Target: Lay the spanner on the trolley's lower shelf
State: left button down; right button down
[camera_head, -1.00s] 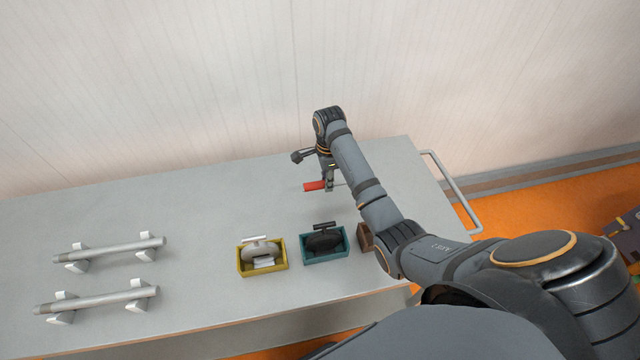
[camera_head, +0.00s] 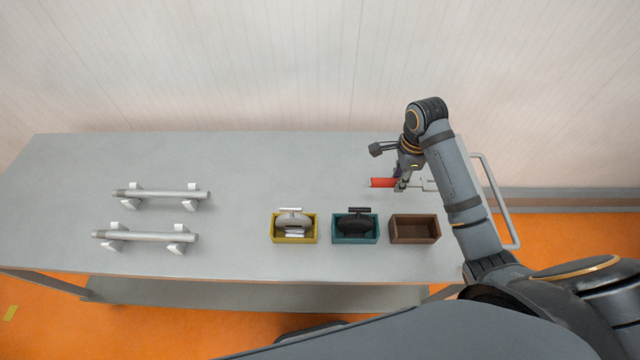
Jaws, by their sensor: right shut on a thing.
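The spanner (camera_head: 382,183) shows a red handle; a light metal part sticks out to the right of the gripper, partly hidden by my arm. My right gripper (camera_head: 400,186) is shut on the spanner at the back right of the trolley top. I cannot tell whether the spanner touches the surface. The trolley (camera_head: 240,165) has a grey top. Its lower shelf (camera_head: 240,292) shows as a grey strip below the front edge, with no object visible on that strip. My left gripper is not in view.
A yellow bin (camera_head: 294,240) and a teal bin (camera_head: 355,239) hold parts with handles. A brown bin (camera_head: 414,240) looks empty. Two metal bars (camera_head: 165,193) (camera_head: 150,237) rest on white supports at left. A handle rail (camera_head: 500,205) is at the right end.

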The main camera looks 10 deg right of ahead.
aim_at(321, 289)
jog(key=k, duration=1)
jog(key=k+j, duration=0.1)
jog(key=j, duration=0.35)
jog(key=k+j+z, duration=0.1)
jog(key=j, duration=0.35)
